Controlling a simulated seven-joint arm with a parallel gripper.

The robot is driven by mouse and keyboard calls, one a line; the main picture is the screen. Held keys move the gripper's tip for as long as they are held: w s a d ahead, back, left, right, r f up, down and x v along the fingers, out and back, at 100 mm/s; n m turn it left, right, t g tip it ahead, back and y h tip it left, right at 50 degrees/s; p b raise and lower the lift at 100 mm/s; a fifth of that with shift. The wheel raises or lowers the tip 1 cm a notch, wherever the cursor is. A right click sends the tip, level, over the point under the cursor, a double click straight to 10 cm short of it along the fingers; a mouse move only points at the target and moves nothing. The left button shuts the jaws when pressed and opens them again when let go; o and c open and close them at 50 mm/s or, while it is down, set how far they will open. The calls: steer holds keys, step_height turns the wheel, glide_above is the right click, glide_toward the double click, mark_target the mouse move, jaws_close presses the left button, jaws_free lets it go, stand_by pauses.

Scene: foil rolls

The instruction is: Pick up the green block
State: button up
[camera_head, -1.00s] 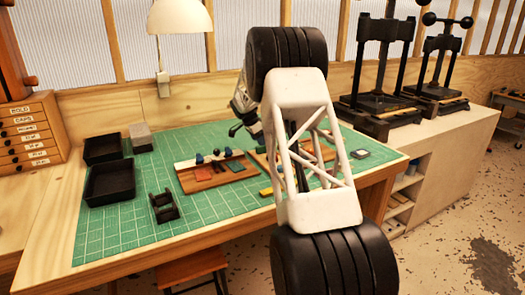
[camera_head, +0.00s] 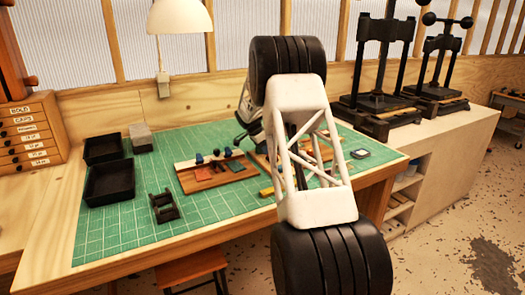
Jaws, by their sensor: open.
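A small dark green block (camera_head: 235,166) lies on the wooden tray (camera_head: 203,186) in the middle of the green mat. A reddish piece lies just left of it, and several small dark blue pieces (camera_head: 215,154) stand along the tray's back. My gripper (camera_head: 239,139) shows only in part, as dark fingers behind and to the right of the tray. It is open, with nothing seen in it, and apart from the green block. My arm hides the rest of the gripper.
Two black bins (camera_head: 109,181) and a grey-topped block (camera_head: 141,138) stand at the left of the mat (camera_head: 122,226). A black rack (camera_head: 164,207) stands in front of the tray. A second wooden tray is partly behind my arm. The front left mat is clear.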

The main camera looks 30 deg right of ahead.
steer(key=shift+c, duration=0.4)
jaws_close()
steer(key=shift+r, duration=0.2)
steer(key=shift+r, duration=4.85)
steer(key=c, duration=0.6)
jaws_free()
steer(key=shift+c, duration=1.2)
steer(key=d, duration=0.4)
steer(key=s+d+f, duration=0.1)
steer(key=d, duration=0.4)
steer(key=s+d+f, duration=0.1)
steer(key=d, duration=0.4)
steer(key=shift+s+d, duration=0.1)
steer(key=shift+s, duration=0.1)
